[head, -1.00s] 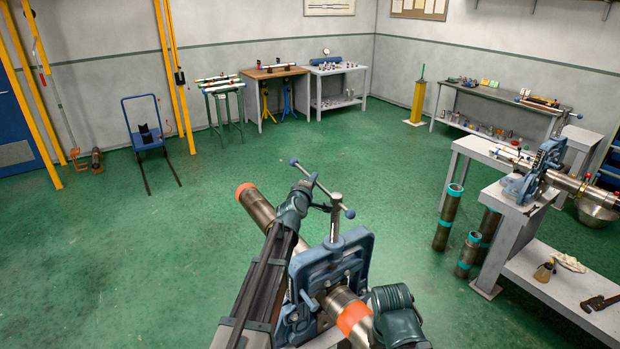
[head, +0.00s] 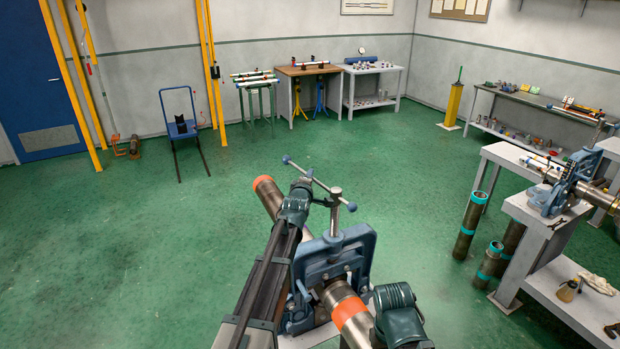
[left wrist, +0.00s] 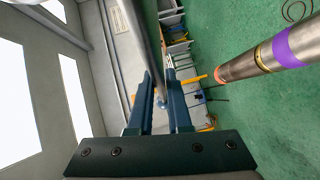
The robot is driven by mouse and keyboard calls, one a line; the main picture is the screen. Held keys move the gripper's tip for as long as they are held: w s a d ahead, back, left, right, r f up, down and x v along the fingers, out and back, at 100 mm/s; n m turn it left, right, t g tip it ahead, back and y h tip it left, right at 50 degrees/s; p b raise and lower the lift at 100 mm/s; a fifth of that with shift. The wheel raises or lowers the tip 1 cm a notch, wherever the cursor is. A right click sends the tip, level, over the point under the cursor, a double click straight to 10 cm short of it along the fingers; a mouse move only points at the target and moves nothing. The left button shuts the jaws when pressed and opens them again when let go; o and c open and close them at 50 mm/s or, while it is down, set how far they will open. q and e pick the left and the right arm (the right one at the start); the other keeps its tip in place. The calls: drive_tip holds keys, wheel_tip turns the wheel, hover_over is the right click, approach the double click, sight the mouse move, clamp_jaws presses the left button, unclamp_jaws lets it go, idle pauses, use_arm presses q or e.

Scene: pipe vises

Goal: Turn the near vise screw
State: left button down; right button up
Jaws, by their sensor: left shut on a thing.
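The near vise is a blue yoke (head: 358,254) with an upright steel screw (head: 336,215) on top, in the lower middle of the head view. A T-handle bar (head: 322,184) with blue ball ends crosses the screw's head. A steel pipe with orange bands (head: 349,312) runs through the vise. My left gripper (head: 303,187) is shut on the handle bar, left of the screw; the arm hides part of the vise. In the left wrist view a grey bar (left wrist: 150,40) runs between the fingers (left wrist: 158,110). A dark teal part of my right arm shows beside the pipe; its fingers do not show.
A grey bench (head: 560,292) with another blue vise (head: 556,190) stands at the right, with several upright pipes (head: 474,225) beside it. The pipe's orange far end (head: 263,183) sticks out behind the left arm. Green floor (head: 120,250) is clear at the left.

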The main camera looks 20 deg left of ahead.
use_arm(q)
drive_tip(key=shift+f, duration=0.1)
drive_tip(key=c, duration=0.8)
unclamp_jaws()
drive_tip(key=shift+d, duration=0.1)
drive_tip(key=shift+c, duration=0.2)
drive_tip(key=s+d+r+p, duration=0.1)
drive_tip(key=s+r+p, duration=0.1)
drive_tip(key=s, duration=1.1)
drive_tip(key=shift+s, duration=0.3)
